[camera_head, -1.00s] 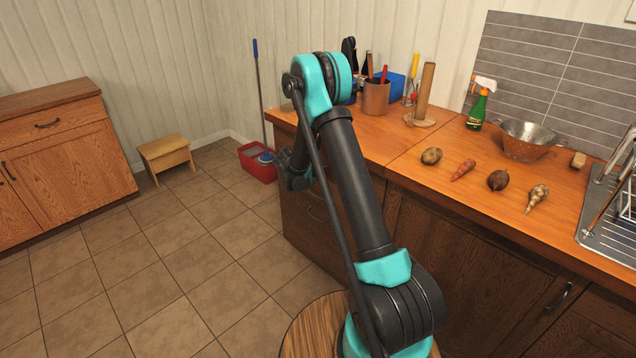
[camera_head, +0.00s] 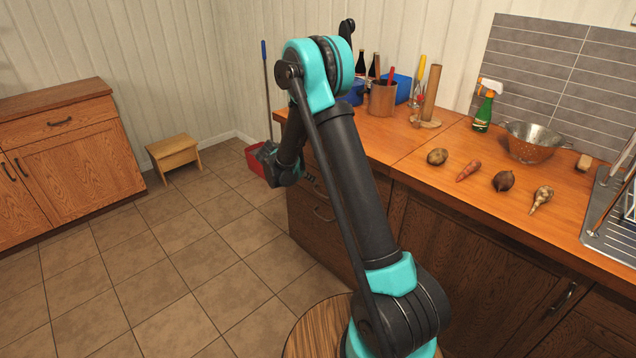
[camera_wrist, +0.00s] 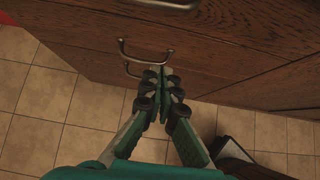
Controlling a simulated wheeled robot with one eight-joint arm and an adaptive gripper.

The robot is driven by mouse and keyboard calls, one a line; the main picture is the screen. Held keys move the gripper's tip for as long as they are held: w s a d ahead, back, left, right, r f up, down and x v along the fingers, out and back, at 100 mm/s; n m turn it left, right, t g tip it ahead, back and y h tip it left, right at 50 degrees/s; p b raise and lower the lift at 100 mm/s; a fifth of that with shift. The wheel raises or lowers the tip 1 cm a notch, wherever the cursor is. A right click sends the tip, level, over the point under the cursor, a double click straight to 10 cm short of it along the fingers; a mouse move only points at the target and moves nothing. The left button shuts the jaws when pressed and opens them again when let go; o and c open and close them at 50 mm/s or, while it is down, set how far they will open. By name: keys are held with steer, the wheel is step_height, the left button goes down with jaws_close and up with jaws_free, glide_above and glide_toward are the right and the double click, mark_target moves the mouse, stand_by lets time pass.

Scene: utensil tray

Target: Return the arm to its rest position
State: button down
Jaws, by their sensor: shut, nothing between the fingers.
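My gripper (camera_wrist: 162,74) shows in the wrist view with its fingertips together and nothing between them. It points toward the dark wooden drawer fronts, near a metal drawer handle (camera_wrist: 146,52). In the head view my arm rises from a round wooden base and bends at a teal elbow, with the forearm hanging down to the left of the counter. The gripper's fingers cannot be made out in the head view.
The wooden counter (camera_head: 425,145) holds several vegetables, a colander (camera_head: 531,142), a spray bottle (camera_head: 486,106) and a utensil pot (camera_head: 382,98). A stool (camera_head: 174,154) and a cabinet (camera_head: 72,160) are at left. The tiled floor between is clear.

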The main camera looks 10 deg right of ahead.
steer(key=s+d+r+m+g+y, duration=0.15)
steer(key=s+d+r+m, duration=0.35)
steer(key=s, duration=0.5)
steer(key=s+d+r+m+y, duration=0.2)
steer(key=s+r+m, duration=0.1)
steer(key=s+m, duration=0.5)
steer(key=s+f+m+y, duration=0.1)
steer(key=s+m+y, duration=0.2)
steer(key=s+m, duration=0.9)
steer(key=s, duration=0.9)
steer(key=shift+f+y, duration=0.35)
steer(key=shift+t, duration=0.25)
